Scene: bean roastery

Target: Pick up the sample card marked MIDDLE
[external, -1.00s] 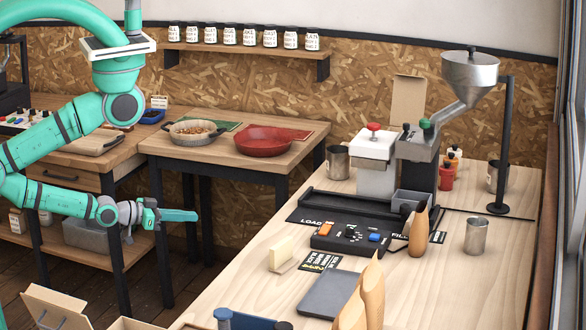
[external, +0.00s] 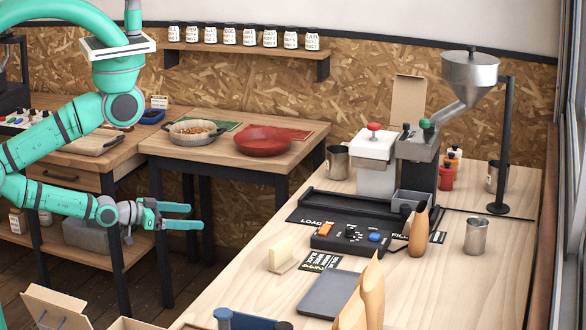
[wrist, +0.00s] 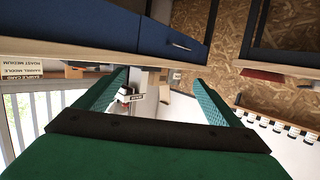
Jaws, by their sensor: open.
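The sample card (wrist: 22,70) shows upside down at the left edge of the wrist view. Its print reads BARREL MIDDLE and ROAST MEDIUM. In the external view, a cream upright card (external: 281,256) on the pale counter matches its place near the left edge; its lettering does not show there. My gripper (external: 196,216) is open and empty, left of the counter and well short of the card. In the wrist view my gripper (wrist: 158,78) has its fingers apart with nothing between them.
On the counter (external: 242,298), the black control box (external: 345,242) stands behind the card, with a dark printed label (external: 321,262) and a grey slab (external: 328,294) nearby. Open floor lies between my gripper and the counter.

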